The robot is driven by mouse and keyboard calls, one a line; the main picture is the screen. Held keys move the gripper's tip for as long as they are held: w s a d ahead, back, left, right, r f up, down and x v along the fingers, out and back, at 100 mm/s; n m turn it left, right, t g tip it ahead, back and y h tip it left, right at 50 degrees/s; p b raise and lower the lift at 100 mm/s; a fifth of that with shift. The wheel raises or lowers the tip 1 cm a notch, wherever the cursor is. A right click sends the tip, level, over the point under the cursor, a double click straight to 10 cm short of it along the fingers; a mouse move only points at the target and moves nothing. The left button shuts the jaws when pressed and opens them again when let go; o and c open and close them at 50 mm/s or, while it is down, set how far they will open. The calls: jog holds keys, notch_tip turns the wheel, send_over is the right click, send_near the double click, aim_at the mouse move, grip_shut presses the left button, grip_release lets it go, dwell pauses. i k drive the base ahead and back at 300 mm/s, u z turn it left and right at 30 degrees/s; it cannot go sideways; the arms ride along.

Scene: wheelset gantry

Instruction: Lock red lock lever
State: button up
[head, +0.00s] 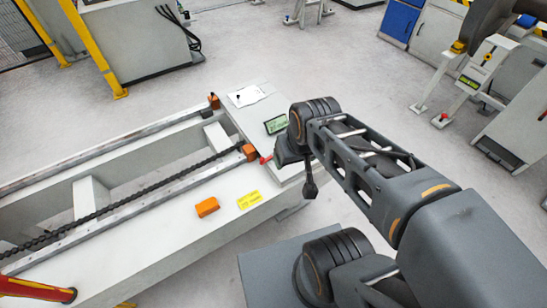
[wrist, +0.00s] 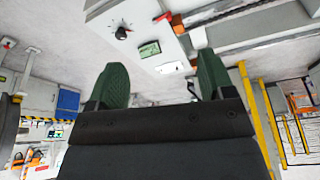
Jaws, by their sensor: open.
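The red lock lever (head: 264,159) is a small red piece beside an orange block (head: 249,151) at the near end of the gantry rail. In the wrist view the lever (wrist: 162,16) shows near the top edge, beside the orange block (wrist: 177,22). My gripper (wrist: 160,78) has its two green fingers spread wide with nothing between them. The fingers are apart from the lever, which lies beyond them in the wrist view. In the head view my arm's end hangs just right of the lever, and the fingers cannot be made out.
A small green display (head: 276,124) and a white sheet (head: 245,95) are on the gantry's end panel. A black knob (wrist: 121,33) shows on the panel. Another orange block (head: 207,207) and a yellow label (head: 249,200) lie on the front beam. Open floor lies behind.

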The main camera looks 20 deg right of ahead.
aim_at(262, 160)
jog(key=u, duration=0.55)
jog(key=k, duration=1.25)
jog(key=i, duration=1.45)
jog(key=u, duration=0.9)
jog(key=i, duration=0.25)
jog(key=u, duration=0.25)
